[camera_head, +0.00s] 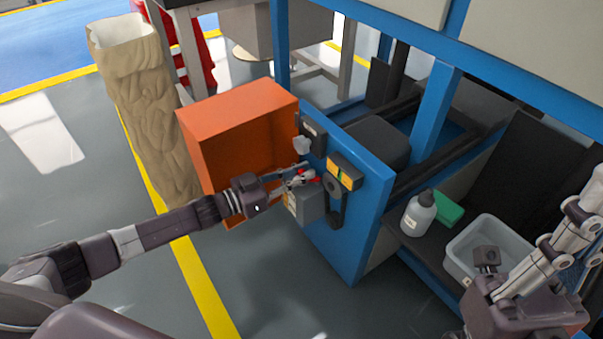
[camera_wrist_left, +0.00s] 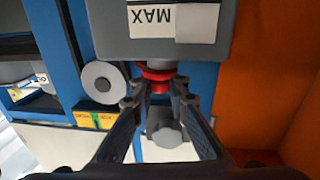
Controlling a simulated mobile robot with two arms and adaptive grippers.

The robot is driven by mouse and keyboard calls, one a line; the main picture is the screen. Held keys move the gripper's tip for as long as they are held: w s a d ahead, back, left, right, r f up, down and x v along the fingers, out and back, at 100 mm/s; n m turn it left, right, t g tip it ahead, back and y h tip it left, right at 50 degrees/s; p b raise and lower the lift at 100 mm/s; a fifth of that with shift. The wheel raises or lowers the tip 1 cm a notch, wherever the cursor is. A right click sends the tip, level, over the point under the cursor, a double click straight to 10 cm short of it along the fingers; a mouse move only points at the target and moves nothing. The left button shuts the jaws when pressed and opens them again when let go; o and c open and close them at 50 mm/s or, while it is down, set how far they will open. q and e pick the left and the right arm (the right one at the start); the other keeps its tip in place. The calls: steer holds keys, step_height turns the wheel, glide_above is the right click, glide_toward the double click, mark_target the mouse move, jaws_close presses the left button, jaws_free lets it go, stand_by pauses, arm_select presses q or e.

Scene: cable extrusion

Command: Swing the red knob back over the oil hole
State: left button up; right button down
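The red knob (camera_wrist_left: 158,76) sits at the face of the grey oil box marked MAX (camera_wrist_left: 185,45) in the left wrist view. Whether it lies over the oil hole cannot be seen. In the head view the knob (camera_head: 308,174) shows as small red patches above the grey box (camera_head: 306,205) on the blue machine's side. My left gripper (camera_wrist_left: 158,92) has one fingertip on each side of the knob and looks closed on it. It also shows in the head view (camera_head: 300,178). My right gripper (camera_head: 555,250) is at the lower right, partly cut off, away from the knob.
An orange box (camera_head: 235,135) stands just left of the knob. A black lever (camera_head: 335,203) and a yellow-green switch panel (camera_head: 345,172) are close on its right. A white bottle (camera_head: 418,213), green block (camera_head: 450,208) and pale bin (camera_head: 490,232) stand on the shelf.

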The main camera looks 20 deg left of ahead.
arm_select(q)
steer(key=o, duration=0.4)
steer(key=shift+d, duration=0.15)
steer(key=shift+o, duration=0.2)
steer(key=v, duration=1.2)
